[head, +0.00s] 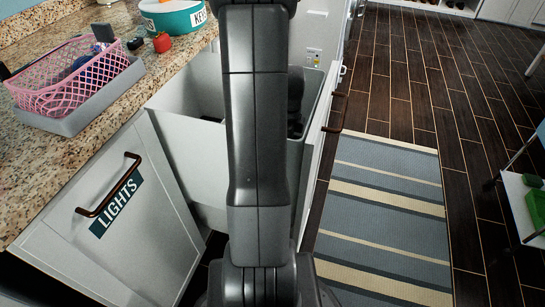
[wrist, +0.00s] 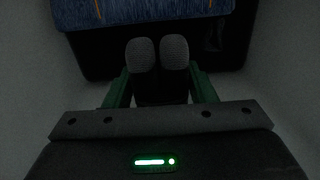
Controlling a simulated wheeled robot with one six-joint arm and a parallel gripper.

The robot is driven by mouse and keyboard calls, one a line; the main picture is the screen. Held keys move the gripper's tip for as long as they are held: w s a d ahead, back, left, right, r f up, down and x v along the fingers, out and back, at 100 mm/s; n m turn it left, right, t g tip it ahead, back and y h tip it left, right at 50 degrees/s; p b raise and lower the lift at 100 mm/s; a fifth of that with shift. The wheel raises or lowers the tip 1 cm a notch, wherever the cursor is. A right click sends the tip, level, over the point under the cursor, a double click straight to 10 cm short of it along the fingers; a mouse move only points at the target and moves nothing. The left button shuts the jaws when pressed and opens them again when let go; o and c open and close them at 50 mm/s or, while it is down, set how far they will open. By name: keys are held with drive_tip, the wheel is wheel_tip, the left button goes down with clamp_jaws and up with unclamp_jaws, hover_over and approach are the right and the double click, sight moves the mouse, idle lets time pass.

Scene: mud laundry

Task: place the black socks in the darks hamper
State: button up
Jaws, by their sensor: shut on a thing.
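In the wrist view, my gripper (wrist: 158,86) has its green fingers closed on either side of the black socks (wrist: 173,54), a pair with two rounded dark grey ends pointing away from me. The socks are down between pale walls, inside a pulled-out white hamper bin. In the head view, this bin (head: 183,165) stands open at the middle, with my arm reaching down into it. My arm covers much of its inside and its front label cannot be read. The socks are not clearly visible there.
Blue denim (wrist: 145,11) lies beyond the socks inside the bin. The LIGHTS hamper front (head: 145,215) is at the left. A pink basket (head: 75,75) and a teal bowl (head: 172,16) stand on the granite counter. A striped rug (head: 385,215) lies on the right floor.

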drive_tip(key=shift+f+b, duration=0.7)
drive_tip(key=shift+f, duration=2.25)
drive_tip(key=shift+f, duration=0.15)
drive_tip(key=o, duration=1)
wheel_tip(320, 180, up, 12)
drive_tip(key=p, duration=0.3)
drive_tip(key=shift+r, duration=0.2)
